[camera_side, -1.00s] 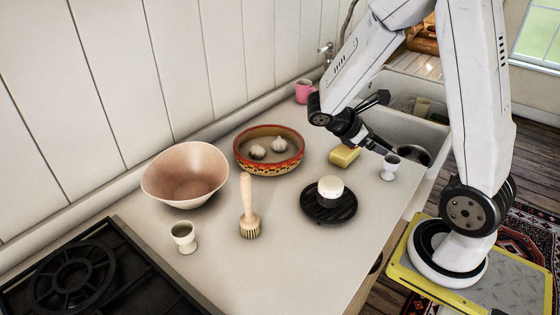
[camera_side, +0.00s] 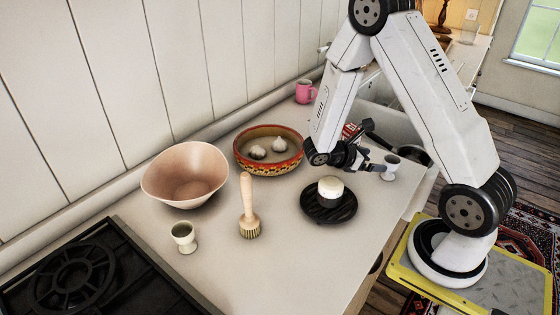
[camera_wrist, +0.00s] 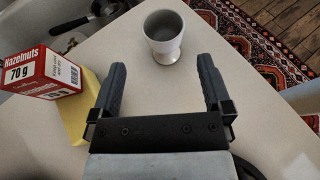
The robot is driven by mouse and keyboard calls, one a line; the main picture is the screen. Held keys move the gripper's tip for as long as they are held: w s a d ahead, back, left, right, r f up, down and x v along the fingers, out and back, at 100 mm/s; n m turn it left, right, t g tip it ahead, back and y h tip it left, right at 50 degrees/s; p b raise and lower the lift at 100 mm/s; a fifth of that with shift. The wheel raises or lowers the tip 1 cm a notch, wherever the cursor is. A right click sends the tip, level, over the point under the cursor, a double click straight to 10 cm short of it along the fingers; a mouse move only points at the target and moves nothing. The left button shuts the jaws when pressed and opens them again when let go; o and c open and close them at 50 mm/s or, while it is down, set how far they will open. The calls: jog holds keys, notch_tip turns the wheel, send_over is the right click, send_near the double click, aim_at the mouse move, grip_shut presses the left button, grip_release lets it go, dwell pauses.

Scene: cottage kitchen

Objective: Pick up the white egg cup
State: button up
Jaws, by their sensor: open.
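The white egg cup (camera_side: 390,168) stands upright near the right edge of the counter, close to the sink. In the wrist view the egg cup (camera_wrist: 163,38) is just beyond the fingertips, roughly centred between them. My gripper (camera_wrist: 162,66) is open and empty, with its fingers pointing toward the cup. In the side view my gripper (camera_side: 384,157) is low, just left of the cup; whether a finger touches it cannot be told there. A second, cream-coloured egg cup (camera_side: 184,238) stands at the front left by the stove.
A red-and-white hazelnuts box (camera_wrist: 45,75) and a yellow block (camera_wrist: 78,115) sit left of my gripper. A dark round trivet (camera_side: 315,208) holds a white-topped round thing (camera_side: 330,187). A brush (camera_side: 248,210), pink bowl (camera_side: 185,172), and patterned dish (camera_side: 268,166) stand farther left.

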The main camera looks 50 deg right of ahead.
aim_at(385, 162)
jog(key=shift+x, duration=3.9)
jog(key=shift+s+a+f, duration=0.15)
jog(key=shift+s+a, duration=0.05)
jog(key=c, duration=1.3)
jog(key=shift+o, duration=0.2)
notch_tip(385, 162, up, 10)
